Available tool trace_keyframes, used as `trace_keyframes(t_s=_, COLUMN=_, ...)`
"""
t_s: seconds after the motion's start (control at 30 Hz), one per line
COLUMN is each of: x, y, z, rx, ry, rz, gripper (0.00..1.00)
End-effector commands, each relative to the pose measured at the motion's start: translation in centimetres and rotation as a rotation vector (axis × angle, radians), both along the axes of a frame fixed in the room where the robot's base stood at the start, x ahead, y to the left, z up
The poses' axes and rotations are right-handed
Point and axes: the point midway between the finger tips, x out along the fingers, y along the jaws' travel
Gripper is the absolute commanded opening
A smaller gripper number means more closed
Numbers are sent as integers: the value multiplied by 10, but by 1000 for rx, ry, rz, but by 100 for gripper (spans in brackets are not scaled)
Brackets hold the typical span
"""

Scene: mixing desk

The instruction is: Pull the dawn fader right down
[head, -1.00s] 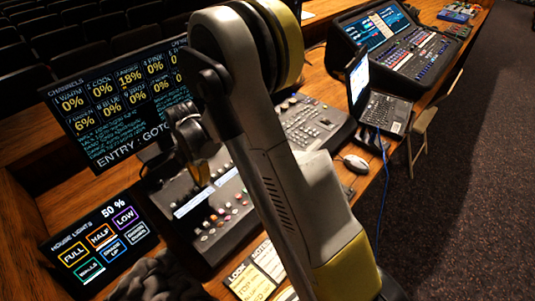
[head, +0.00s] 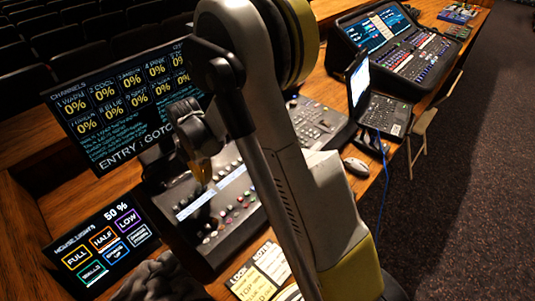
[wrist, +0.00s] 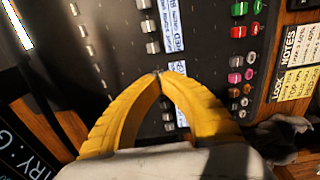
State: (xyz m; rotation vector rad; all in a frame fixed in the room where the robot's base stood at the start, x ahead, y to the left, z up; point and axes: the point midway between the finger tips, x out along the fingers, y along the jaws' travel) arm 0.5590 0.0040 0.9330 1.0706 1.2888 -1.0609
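The lighting console (head: 195,235) lies below my arm, with fader rows and small coloured buttons. My gripper (head: 203,183) is over its fader area, largely behind my arm in the head view. In the wrist view the two yellow fingers of my gripper (wrist: 158,75) meet at their tips, beside a white label strip (wrist: 174,18). Grey fader caps (wrist: 152,47) stand in a row beside that strip. The tips hide what is directly under them, so I cannot tell whether they touch a cap. I cannot read which label says dawn. The channels screen (head: 120,110) shows 0% on its visible channels.
A house lights panel (head: 100,248) reads 50% at the lower left. Look notes (head: 270,262) lie in front of the console. Coloured buttons (wrist: 237,60) sit near the fingers.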

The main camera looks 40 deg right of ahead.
Motion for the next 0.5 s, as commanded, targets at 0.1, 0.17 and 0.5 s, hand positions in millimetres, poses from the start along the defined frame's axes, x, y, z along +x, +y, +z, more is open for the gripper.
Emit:
trace_keyframes(t_s=0.1, x=0, y=0, z=14, rx=0, ry=0, rz=0, gripper=0)
trace_keyframes(t_s=0.17, x=0, y=0, z=18, rx=0, ry=0, rz=0, gripper=0)
trace_keyframes(t_s=0.5, x=0, y=0, z=20, rx=0, ry=0, rz=0, gripper=0)
